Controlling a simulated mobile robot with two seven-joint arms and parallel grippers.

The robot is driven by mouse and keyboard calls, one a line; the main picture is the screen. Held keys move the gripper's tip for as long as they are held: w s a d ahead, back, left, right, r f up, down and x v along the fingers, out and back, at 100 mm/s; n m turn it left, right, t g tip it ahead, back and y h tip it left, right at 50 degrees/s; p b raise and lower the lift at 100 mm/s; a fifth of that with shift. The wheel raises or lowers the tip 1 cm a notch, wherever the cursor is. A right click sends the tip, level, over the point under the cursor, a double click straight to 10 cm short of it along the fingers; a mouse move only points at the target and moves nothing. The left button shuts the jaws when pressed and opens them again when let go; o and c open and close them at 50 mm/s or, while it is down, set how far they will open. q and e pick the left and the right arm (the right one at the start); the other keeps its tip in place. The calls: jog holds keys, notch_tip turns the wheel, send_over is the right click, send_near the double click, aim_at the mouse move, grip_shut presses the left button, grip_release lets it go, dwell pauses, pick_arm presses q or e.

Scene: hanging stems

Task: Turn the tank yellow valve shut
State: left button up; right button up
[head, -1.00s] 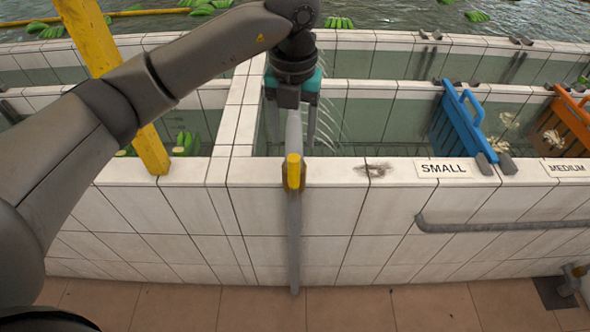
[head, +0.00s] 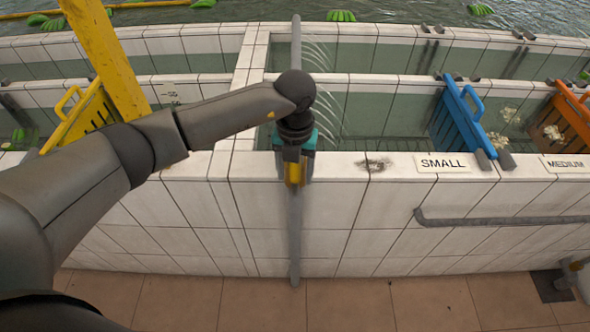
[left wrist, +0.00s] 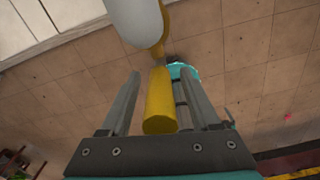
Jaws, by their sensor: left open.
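The yellow valve (head: 293,174) sits on a grey vertical pipe (head: 295,235) at the front wall of the tank. In the head view my left gripper (head: 295,165) is right over it and hides most of it. In the left wrist view the yellow valve handle (left wrist: 160,100) lies between the two open fingers of my left gripper (left wrist: 158,100), with gaps on both sides. The grey pipe also shows at the top of that view (left wrist: 138,18). My right gripper is not in view.
The white tiled tank wall (head: 390,195) runs across the picture. A blue slotted gate (head: 460,120) and an orange one (head: 570,125) stand at right, with SMALL and MEDIUM labels. A yellow post (head: 105,55) and yellow gate (head: 80,115) are at left.

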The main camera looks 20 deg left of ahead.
pick_arm(q)
jog(key=shift+c, duration=0.4)
grip_shut()
dwell(0.9)
